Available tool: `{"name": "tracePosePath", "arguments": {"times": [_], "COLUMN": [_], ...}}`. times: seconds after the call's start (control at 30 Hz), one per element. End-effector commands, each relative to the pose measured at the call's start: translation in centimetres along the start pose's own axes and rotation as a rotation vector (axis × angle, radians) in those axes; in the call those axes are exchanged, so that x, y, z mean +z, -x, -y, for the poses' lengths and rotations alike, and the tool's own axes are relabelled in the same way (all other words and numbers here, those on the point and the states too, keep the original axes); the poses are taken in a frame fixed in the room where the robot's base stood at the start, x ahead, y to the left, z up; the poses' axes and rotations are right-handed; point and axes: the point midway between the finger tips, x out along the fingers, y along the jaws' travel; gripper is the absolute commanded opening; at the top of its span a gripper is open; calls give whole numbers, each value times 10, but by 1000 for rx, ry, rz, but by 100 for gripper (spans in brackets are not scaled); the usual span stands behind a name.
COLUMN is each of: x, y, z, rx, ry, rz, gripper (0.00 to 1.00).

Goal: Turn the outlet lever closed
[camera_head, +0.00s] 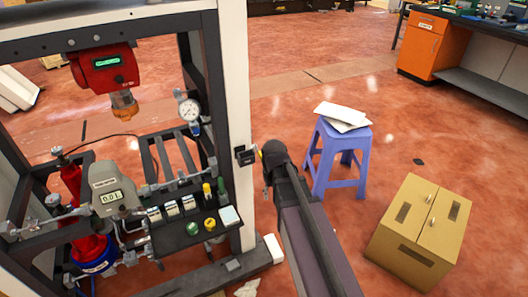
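The dispenser frame (236,90) fills the left of the view, with a white front post and dark bars. Inside it are a red unit with a green display (105,62), a round dial gauge (189,110), and a grey meter (112,190). Small valves and pipe fittings (58,152) sit around the red cylinder (92,245) with its blue base. I cannot tell which of these small handles is the outlet lever, or its position. My dark arm reaches up from the bottom, right of the post. I cannot make out gripper fingers.
A dark panel (185,237) with switches and green and yellow knobs juts from the frame. A blue stool (340,152) holds white papers (342,115). A cardboard box (420,228) stands at right. An orange cabinet (422,48) is behind. Red floor lies open between them.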

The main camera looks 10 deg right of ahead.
Motion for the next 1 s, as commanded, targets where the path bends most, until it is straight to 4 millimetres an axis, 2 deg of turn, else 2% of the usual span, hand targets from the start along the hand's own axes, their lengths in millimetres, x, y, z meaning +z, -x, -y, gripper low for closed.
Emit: {"name": "tracePosePath", "arguments": {"times": [0.03,0.6,0.8,1.0], "x": [-17,-131,-159,-170], "y": [20,115,138,145], "z": [-2,-13,-16,-17], "rx": [0,0,0,0], "ry": [10,130,162,178], "rz": [0,0,0,0], "gripper": [51,51,51,51]}}
